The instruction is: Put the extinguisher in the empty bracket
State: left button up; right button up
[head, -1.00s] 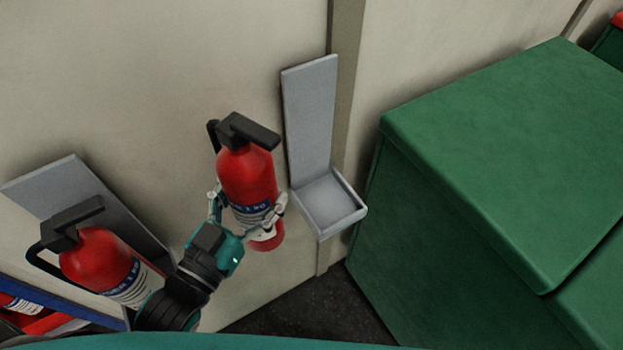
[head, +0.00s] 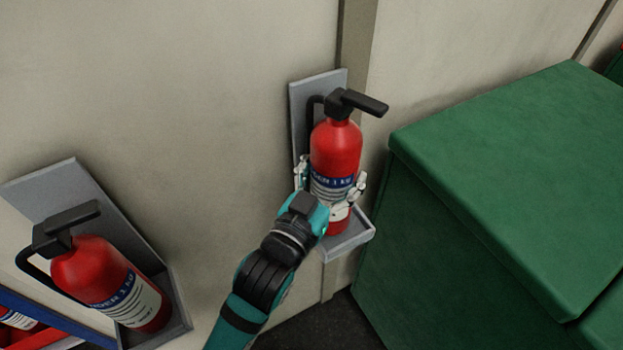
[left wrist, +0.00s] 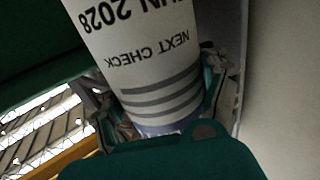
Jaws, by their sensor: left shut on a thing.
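A red extinguisher (head: 336,148) with a black handle is upright in my left gripper (head: 330,193), which is shut around its lower body. It is in front of the back plate of the right-hand grey bracket (head: 348,240), over its tray. I cannot tell whether its base touches the tray floor. In the left wrist view the extinguisher's white label (left wrist: 155,65) fills the middle between the fingers. My right gripper is not in view.
A second extinguisher (head: 100,270) sits in another grey bracket (head: 75,185) at the left. A large green box (head: 490,170) stands close to the right of the right-hand bracket. Bare wall (head: 180,80) lies between the brackets.

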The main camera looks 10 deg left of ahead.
aim_at(339, 183)
pick_arm(q)
jog(key=f, duration=0.1)
jog(key=w+d+f, duration=0.1)
jog(key=f, duration=0.1)
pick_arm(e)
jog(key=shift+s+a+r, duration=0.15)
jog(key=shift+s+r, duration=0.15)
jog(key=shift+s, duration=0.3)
pick_arm(q)
jog(key=shift+d, duration=0.1)
jog(key=o, duration=1.3)
jog(key=shift+f, duration=0.45)
jog(key=o, duration=0.4)
jog(key=shift+r, duration=0.1)
